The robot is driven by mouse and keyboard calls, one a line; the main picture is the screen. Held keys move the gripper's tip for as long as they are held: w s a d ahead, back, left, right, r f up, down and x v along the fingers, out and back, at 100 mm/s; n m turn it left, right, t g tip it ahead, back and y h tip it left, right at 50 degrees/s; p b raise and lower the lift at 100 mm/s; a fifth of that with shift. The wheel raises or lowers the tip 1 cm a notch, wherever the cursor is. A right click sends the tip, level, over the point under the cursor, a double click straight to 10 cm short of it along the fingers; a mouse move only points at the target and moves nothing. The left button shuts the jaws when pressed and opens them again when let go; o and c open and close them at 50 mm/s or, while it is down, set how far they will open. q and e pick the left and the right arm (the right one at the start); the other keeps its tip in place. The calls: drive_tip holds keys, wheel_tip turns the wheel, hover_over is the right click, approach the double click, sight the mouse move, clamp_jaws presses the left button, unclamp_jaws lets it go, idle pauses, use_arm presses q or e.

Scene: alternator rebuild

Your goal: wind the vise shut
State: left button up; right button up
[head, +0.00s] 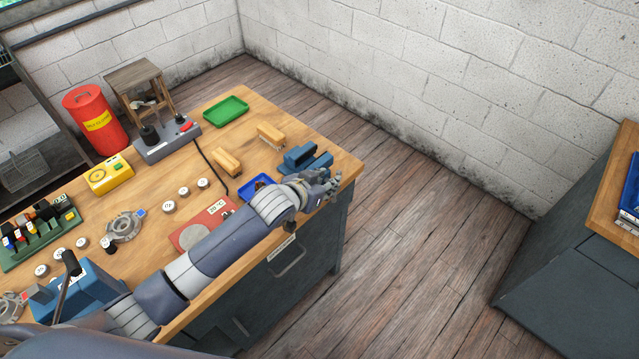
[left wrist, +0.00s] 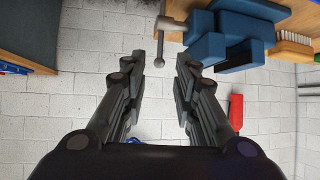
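The blue vise (head: 303,157) stands at the bench's right front corner. In the left wrist view the vise (left wrist: 232,40) appears upside down at upper right, with its grey screw end and handle bar (left wrist: 160,38) at its left. The bar ends in a round knob. My left gripper (head: 326,184) is at the bench edge, right beside the vise's front. In the left wrist view my left gripper (left wrist: 161,58) is open, and the knob appears between its fingertips; no contact is visible. The gripper hides part of the vise's front in the head view. My right gripper is not in view.
My left arm reaches over the bench's front edge. A green tray (head: 226,112) sits further back. The floor (head: 400,225) right of the bench is clear.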

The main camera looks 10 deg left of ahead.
use_arm(q)
drive_tip(key=shift+v, duration=1.45)
